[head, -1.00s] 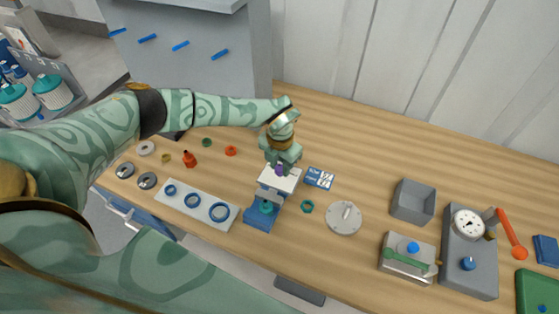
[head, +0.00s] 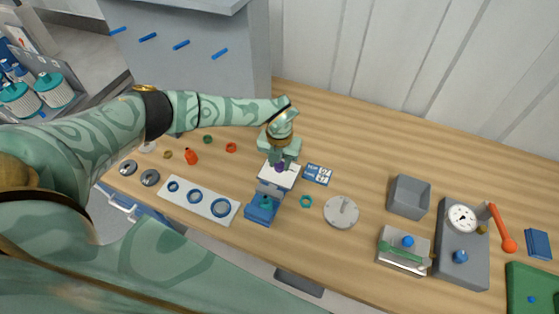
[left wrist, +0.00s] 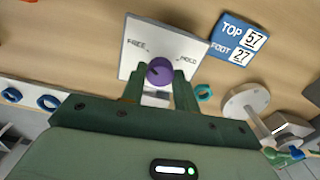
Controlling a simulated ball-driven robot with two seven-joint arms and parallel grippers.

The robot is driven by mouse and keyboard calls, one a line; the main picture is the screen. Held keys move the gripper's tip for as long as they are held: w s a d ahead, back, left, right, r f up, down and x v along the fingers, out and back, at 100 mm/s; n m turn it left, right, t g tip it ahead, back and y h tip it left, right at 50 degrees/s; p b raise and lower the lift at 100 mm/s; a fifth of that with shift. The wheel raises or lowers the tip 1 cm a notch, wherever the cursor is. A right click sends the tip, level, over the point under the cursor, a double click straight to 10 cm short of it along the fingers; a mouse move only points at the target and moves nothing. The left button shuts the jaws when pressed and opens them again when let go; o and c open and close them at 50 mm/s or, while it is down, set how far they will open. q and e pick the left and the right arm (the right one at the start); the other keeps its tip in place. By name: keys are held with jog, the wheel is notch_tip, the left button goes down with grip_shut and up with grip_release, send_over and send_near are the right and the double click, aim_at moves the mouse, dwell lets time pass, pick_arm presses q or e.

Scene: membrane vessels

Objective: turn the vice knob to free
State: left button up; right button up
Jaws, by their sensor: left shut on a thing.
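The vice (head: 262,208) stands on the bench, blue at its base, with a white plate (head: 285,180) on top. In the left wrist view the plate (left wrist: 135,55) carries the words FREE at left and HOLD at right. The purple knob (left wrist: 159,71) sits on the plate between them; it shows small in the head view (head: 280,167). My left gripper (left wrist: 159,80) is shut on the knob, one green finger on each side. It also shows from above in the head view (head: 279,162). The knob's pointing direction is hard to read. My right gripper is out of view.
A blue card (head: 318,174) reading TOP 57, FOOT 27 lies right of the vice. A white strip with blue rings (head: 182,205) lies left. A round grey disc (head: 341,211), a grey box (head: 409,197) and a gauge block (head: 462,265) stand to the right.

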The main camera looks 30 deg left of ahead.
aim_at(279, 165)
pick_arm(q)
jog(key=shift+w+r, duration=0.1)
jog(key=shift+w, duration=0.05)
jog(key=o, duration=1)
jog(key=shift+c, duration=0.2)
notch_tip(279, 165, up, 16)
jog(key=p, duration=0.1)
